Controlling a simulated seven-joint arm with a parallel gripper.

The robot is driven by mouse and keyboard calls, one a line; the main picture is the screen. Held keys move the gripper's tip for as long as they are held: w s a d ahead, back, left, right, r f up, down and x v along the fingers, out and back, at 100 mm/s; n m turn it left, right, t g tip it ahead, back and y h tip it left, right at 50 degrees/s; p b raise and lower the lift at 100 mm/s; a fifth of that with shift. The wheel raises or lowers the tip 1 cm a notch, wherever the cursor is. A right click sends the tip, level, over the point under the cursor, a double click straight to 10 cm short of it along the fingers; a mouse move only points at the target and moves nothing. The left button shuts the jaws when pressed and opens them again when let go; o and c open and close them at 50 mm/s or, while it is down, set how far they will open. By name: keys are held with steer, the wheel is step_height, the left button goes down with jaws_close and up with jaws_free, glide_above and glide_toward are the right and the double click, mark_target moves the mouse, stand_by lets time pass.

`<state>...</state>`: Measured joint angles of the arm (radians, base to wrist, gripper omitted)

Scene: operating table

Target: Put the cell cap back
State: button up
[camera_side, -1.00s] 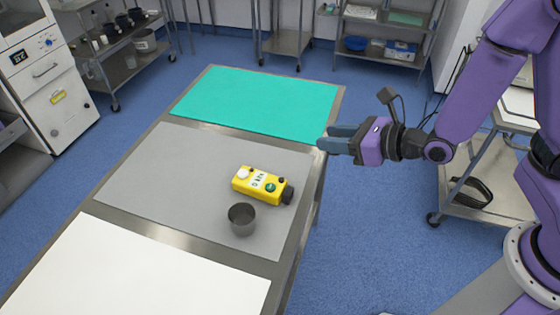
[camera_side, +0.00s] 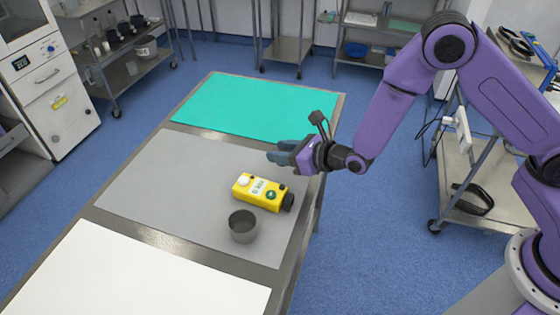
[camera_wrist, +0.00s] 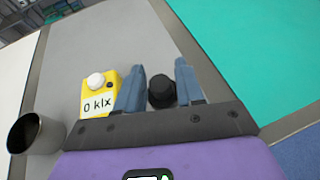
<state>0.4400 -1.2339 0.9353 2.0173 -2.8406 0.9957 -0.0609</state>
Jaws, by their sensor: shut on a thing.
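A yellow meter (camera_side: 257,190) with a white dome, a green button and a dark end lies on the grey mat. In the wrist view its dome end and "0 klx" label (camera_wrist: 97,104) show at left; the rest is hidden behind my gripper. My gripper (camera_side: 278,154) is in the air over the mat's right side, beyond the meter in the side view. Its blue fingers (camera_wrist: 161,88) are shut on a round black cap (camera_wrist: 161,92), which I take to be the cell cap. I cannot make out the cap in the side view.
A dark grey cup (camera_side: 243,226) stands on the grey mat (camera_side: 150,180) near the meter and also shows in the wrist view (camera_wrist: 37,135). A green mat (camera_side: 255,105) lies at the far end and a white sheet (camera_side: 120,270) at the near end. The mat left of the meter is clear.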

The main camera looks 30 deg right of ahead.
mark_target(280, 171)
steer(key=shift+w+a+f, duration=0.15)
steer(key=shift+w+f, duration=0.15)
steer(key=shift+f, duration=1.7)
steer(key=shift+f, duration=0.1)
steer(key=o, duration=1.1)
steer(key=v, duration=1.2)
